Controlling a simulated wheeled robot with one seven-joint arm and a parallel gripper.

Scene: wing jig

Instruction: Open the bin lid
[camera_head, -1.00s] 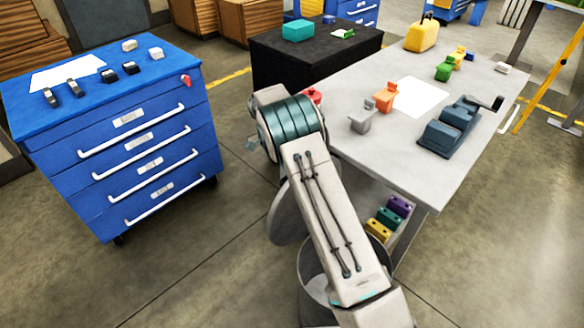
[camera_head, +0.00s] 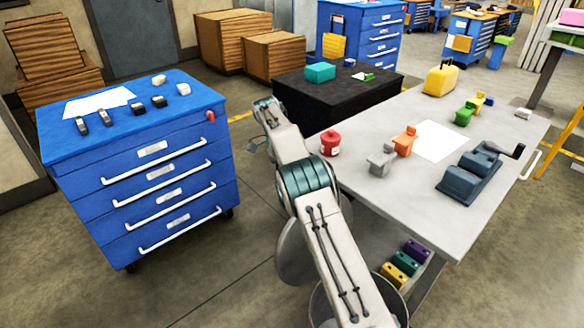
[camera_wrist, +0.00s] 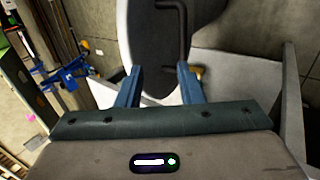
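A grey, open-topped round bin (camera_head: 319,306) stands low behind my arm, largely hidden by it. A grey disc, seemingly its lid (camera_head: 290,256), stands tilted up at the bin's far left side. In the wrist view a dark rounded panel with a black bar handle, probably the lid (camera_wrist: 148,45), lies beyond my fingers. My gripper (camera_wrist: 158,70) has its two blue fingers apart with nothing between them. Whether a fingertip touches the panel cannot be told. In the head view my arm reaches away past the table's left edge, its end small and unclear.
The grey table (camera_head: 425,205) at right holds a red container (camera_head: 330,143), an orange part (camera_head: 404,141) and a dark blue fixture (camera_head: 468,178). A blue drawer cabinet (camera_head: 140,175) stands left. A black-covered table (camera_head: 335,95) is behind. Floor between cabinet and arm is clear.

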